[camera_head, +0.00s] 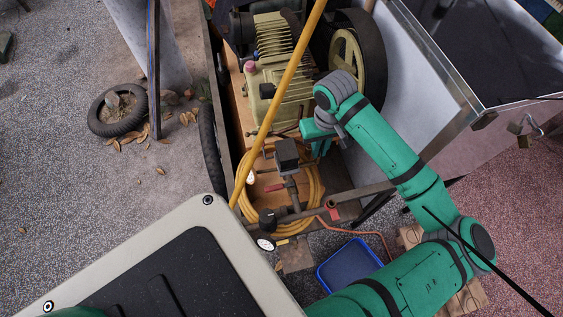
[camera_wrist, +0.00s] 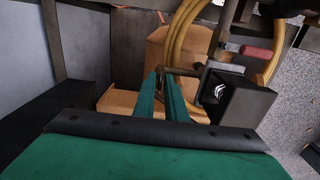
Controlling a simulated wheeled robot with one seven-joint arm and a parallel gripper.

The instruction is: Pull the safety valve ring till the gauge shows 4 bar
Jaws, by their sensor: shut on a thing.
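My gripper (camera_wrist: 163,76) is shut at the end of a short dark stub, the safety valve (camera_wrist: 185,72), beside the black switch box. It holds a small piece there, apparently the valve's ring, mostly hidden between the fingertips. In the head view my gripper (camera_head: 324,146) is right of the black switch box (camera_head: 287,156), and the ring cannot be made out. A white-faced gauge (camera_head: 265,243) shows low on the pipework, and another pale round face (camera_head: 250,177) is seen nearly edge-on. Both are too small to read.
A coiled yellow hose (camera_head: 316,190) lies around the pipework, and a yellow pole (camera_head: 280,95) crosses in front of it. A red-handled lever (camera_head: 275,187) is close by. The finned compressor (camera_head: 282,85) and flywheel (camera_head: 350,60) stand behind. A blue tray (camera_head: 348,266) is below.

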